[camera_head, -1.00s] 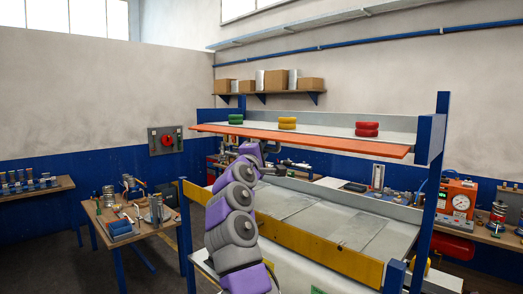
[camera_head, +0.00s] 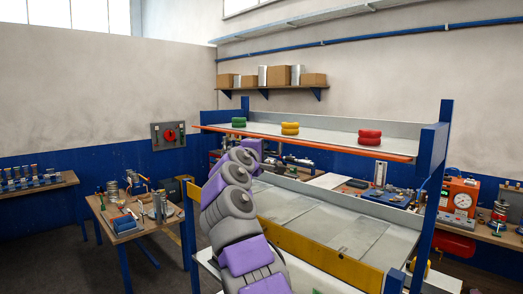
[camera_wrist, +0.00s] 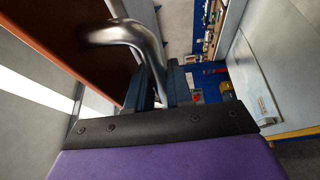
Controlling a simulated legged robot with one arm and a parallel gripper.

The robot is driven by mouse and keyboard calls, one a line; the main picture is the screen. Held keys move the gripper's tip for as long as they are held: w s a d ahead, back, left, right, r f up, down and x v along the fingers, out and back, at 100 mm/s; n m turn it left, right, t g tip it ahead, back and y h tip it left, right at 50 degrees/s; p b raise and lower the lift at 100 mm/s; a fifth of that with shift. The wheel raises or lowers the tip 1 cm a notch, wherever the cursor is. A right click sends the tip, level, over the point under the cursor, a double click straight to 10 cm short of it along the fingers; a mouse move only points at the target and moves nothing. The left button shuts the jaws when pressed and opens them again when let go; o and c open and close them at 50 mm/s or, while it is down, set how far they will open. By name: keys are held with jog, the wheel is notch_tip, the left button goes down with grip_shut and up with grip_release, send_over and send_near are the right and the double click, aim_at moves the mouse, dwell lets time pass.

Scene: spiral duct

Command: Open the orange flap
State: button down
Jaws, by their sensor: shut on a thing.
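The orange flap (camera_head: 310,145) runs as a narrow strip along the front edge of the upper shelf in the head view. In the wrist view its orange-brown face (camera_wrist: 65,45) fills the upper left. A bent metal handle (camera_wrist: 130,33) stands off this face. My gripper (camera_wrist: 158,85) is shut on the handle, its dark fingers around the bar. In the head view my arm reaches up to just below the flap, and my fingertips are too small to make out there.
The upper shelf (camera_head: 325,134) holds green (camera_head: 238,122), yellow (camera_head: 290,128) and red (camera_head: 369,137) rings. Below it is a tray with a yellow front board (camera_head: 320,257). A blue post (camera_head: 428,200) stands at the right. A tool-covered workbench (camera_head: 130,232) is at the left.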

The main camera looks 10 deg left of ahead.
jog(key=c, duration=1.4)
grip_release()
jog(key=shift+w, duration=0.1)
jog(key=b+v, duration=0.7)
jog(key=v, duration=1)
jog(key=shift+f, duration=0.15)
